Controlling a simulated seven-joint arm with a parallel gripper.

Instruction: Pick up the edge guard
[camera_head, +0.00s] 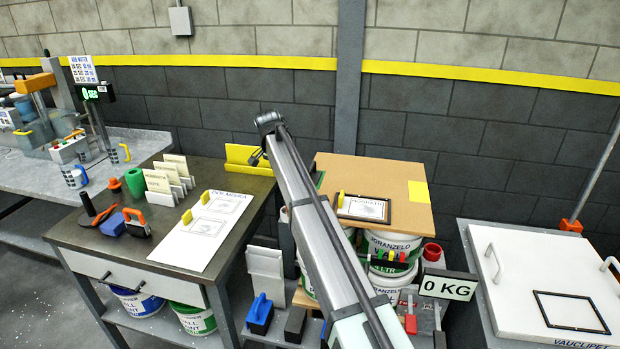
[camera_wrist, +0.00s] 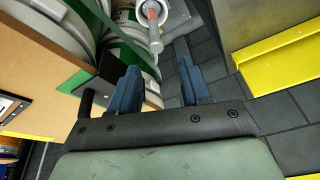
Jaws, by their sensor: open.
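The yellow L-shaped strip, which looks like the edge guard (camera_head: 250,160), lies at the back right edge of the dark table in the head view. In the wrist view the yellow guard (camera_wrist: 285,62) is at the upper right, its angled profile showing. My gripper (camera_wrist: 158,88) is open, with its two blue-grey fingers apart. The guard is to the right of the fingers and apart from them. No part of it is between them. In the head view my arm hides the fingers.
Pails (camera_head: 393,246) under a brown board (camera_head: 370,185) stand close to my arm; in the wrist view, pails (camera_wrist: 95,25) and the board (camera_wrist: 45,75) lie left of the fingers. The table (camera_head: 120,240) holds cards, a white sheet (camera_head: 205,228) and small tools. A block wall stands behind.

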